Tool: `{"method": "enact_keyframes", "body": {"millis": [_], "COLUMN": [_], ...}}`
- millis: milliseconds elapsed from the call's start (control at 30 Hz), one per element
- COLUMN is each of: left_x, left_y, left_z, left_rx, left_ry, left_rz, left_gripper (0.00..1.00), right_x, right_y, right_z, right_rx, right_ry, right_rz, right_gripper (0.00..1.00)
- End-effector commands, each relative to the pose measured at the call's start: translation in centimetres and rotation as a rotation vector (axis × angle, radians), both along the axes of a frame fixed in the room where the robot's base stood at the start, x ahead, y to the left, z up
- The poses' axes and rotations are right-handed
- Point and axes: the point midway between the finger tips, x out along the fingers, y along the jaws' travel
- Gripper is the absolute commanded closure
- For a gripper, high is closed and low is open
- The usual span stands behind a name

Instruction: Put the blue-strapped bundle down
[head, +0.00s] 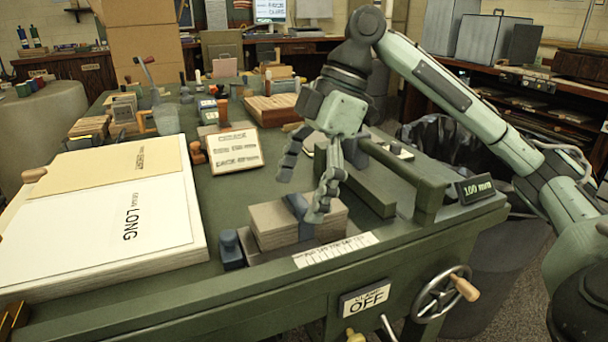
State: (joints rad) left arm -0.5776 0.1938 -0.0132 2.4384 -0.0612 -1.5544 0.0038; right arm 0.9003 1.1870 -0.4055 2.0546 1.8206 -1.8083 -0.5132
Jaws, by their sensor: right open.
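The blue-strapped bundle (274,228) is a tan, block-like stack with a dark blue strap across it. It sits low at the front of the green bench (150,305), behind a ruled white strip. My right gripper (301,194) is open above the bundle, with its fingers spread and pointing down. The nearer finger overlaps the bundle's strap and right part in the picture; I cannot tell whether it touches. The other finger hangs above and behind the bundle. My left gripper is not in view.
A small dark blue block (231,250) stands just left of the bundle. A lettered board (234,152) stands behind. A large white pad (100,225) fills the left.

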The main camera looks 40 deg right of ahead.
Motion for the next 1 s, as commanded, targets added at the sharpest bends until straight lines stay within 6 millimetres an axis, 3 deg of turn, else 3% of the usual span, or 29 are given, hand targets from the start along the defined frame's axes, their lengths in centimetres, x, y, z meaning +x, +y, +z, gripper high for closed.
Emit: {"method": "enact_keyframes", "body": {"millis": [133, 600, 800, 1000], "left_x": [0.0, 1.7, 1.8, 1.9], "left_y": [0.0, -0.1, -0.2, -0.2], "left_z": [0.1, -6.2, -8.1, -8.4], "left_rx": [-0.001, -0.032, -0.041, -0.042], "left_ry": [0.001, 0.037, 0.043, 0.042], "left_rz": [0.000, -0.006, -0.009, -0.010], "left_gripper": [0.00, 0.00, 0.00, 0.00], "right_x": [0.0, -0.9, -1.1, -1.1], "right_y": [-0.1, -3.8, -4.4, -4.5], "right_z": [1.8, 10.9, 12.1, 12.2], "right_rx": [0.001, 0.000, -0.001, 0.000], "right_ry": [-0.003, -0.003, 0.000, 0.001], "right_rz": [-0.001, -0.002, -0.001, 0.000], "right_gripper": [0.10, 0.10, 0.10, 0.10]}}
